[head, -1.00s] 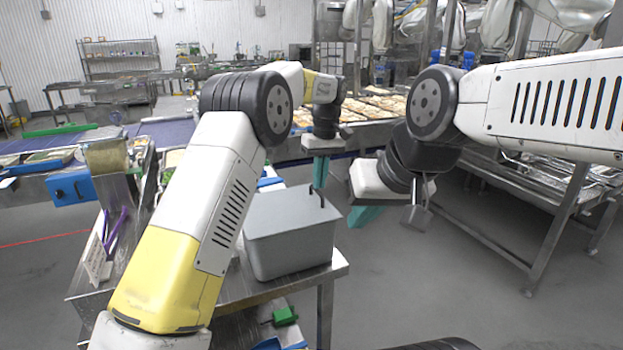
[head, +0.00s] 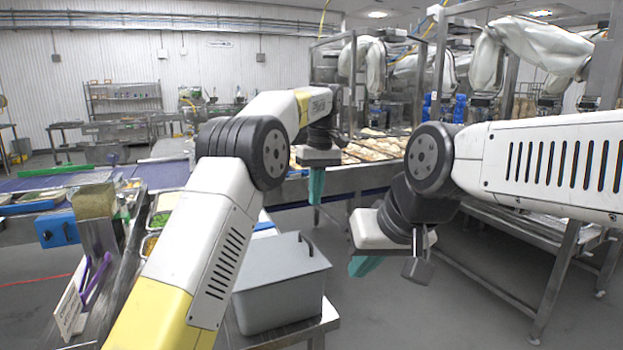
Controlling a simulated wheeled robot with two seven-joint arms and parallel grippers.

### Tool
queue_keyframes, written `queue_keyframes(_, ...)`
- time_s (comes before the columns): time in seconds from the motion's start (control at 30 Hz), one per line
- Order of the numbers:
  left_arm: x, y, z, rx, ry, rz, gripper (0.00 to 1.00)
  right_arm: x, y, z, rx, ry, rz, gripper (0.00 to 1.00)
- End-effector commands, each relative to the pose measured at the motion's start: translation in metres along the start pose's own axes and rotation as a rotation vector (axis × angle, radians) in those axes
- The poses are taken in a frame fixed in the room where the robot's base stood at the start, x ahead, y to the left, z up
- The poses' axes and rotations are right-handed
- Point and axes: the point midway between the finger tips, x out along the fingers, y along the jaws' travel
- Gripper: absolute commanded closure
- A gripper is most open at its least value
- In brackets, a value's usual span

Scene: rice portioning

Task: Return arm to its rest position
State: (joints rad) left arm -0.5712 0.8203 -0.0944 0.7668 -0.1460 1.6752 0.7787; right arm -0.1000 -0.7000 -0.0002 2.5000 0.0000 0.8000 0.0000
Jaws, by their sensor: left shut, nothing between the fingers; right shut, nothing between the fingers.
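My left arm comes in from the lower left and bends at a dark elbow. My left gripper (head: 316,185), with teal fingers, points down in the middle of the view and is shut and empty. It appears above and beyond the grey lidded bin (head: 283,290), clear of its lid handle. My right arm comes in from the right. My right gripper (head: 365,267), also teal-fingered, hangs to the right of the bin, shut and empty. Neither gripper holds anything.
The grey bin stands on a steel table (head: 325,320). A conveyor with food trays (head: 375,150) runs behind the grippers. A blue box (head: 57,229) and purple-handled tools (head: 95,275) are at left. A steel rack table (head: 560,265) stands at right. Open floor lies between.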

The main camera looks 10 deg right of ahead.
Motion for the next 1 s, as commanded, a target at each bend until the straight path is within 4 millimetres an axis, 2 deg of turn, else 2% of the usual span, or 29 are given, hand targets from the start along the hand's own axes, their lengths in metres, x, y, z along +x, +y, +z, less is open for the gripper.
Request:
queue_keyframes(0.2, -0.027, 0.004, -0.002, -0.002, 0.002, 0.001, 1.0, 0.0, 0.0, 0.0, 0.0, 0.0, 0.0, 1.0)
queue_keyframes(0.53, -0.044, 0.004, -0.001, -0.001, 0.001, 0.001, 1.0, 0.0, 0.0, 0.0, 0.0, 0.0, 0.0, 1.0)
queue_keyframes(0.63, -0.05, -0.003, -0.003, 0.002, 0.003, 0.01, 1.0, 0.0, 0.0, 0.0, 0.0, 0.0, 0.0, 1.0)
queue_keyframes(0.77, -0.069, -0.032, -0.01, 0.02, 0.016, 0.051, 1.0, 0.0, 0.0, 0.0, 0.0, 0.0, 0.0, 1.0)
queue_keyframes(0.87, -0.087, -0.067, -0.012, 0.047, 0.037, 0.098, 1.0, 0.0, 0.0, 0.0, 0.0, 0.0, 0.0, 1.0)
queue_keyframes(1.0, -0.104, -0.119, -0.003, 0.091, 0.076, 0.166, 1.0, 0.0, 0.0, 0.0, 0.0, 0.0, 0.0, 1.0)
